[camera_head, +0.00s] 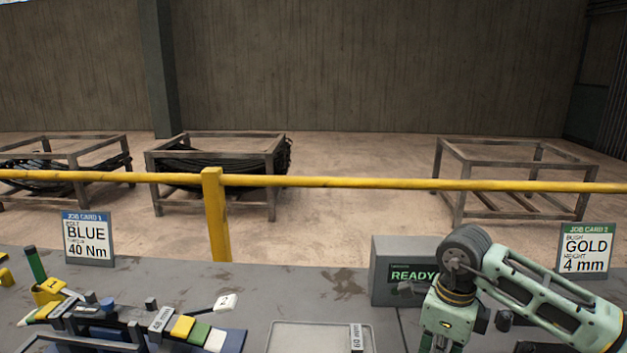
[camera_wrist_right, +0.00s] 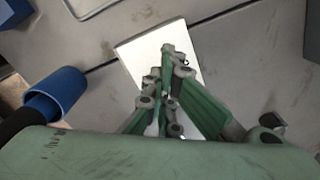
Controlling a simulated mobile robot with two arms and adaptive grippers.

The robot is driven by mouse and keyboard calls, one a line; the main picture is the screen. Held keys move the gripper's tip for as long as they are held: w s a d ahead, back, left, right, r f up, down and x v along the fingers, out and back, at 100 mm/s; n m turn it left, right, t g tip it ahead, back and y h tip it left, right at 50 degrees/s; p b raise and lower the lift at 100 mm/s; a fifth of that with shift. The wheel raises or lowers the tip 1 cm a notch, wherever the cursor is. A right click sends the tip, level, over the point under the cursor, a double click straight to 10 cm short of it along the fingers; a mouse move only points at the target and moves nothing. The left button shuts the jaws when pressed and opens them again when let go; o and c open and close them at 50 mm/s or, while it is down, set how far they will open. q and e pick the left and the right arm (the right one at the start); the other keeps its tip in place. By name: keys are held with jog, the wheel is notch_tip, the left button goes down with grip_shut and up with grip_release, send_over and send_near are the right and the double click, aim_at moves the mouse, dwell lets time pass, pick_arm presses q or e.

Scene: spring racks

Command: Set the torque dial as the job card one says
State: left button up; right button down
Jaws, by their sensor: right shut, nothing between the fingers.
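Job card 1 (camera_head: 88,238) stands upright at the left of the bench in the head view. It reads BLUE and 40 Nm. I cannot make out the torque dial or its setting in either view. My right gripper (camera_wrist_right: 168,52) is shut and empty in the wrist view, with its fingertips over a white plate (camera_wrist_right: 130,52); I cannot tell whether they touch it. In the head view my right arm hides part of the bench at the lower right, and the fingertips are out of frame. My left gripper is not in view.
A grey box reading READY (camera_head: 398,272) stands behind my right arm. Job card 2 (camera_head: 586,251) is at the far right. Coloured blocks and tagged parts crowd the lower left, beside a grey tray (camera_head: 290,330). A blue cylinder (camera_wrist_right: 58,94) is left of the gripper.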

jog(key=shift+w+d+f+b, duration=0.25)
jog(key=shift+d+b, duration=0.05)
jog(key=shift+d, duration=0.2)
jog(key=shift+w+d, duration=0.15)
jog(key=shift+w, duration=0.05)
jog(key=shift+w+r, duration=0.15)
jog(key=shift+w, duration=0.1)
jog(key=shift+r, duration=0.1)
jog(key=r+p, duration=0.1)
jog(key=r, duration=0.1)
jog(key=r+p, duration=0.1)
jog(key=r, duration=0.1)
jog(key=r+p, duration=0.1)
jog(key=r, duration=0.1)
jog(key=shift+a, duration=0.25)
jog(key=shift+p, duration=0.35)
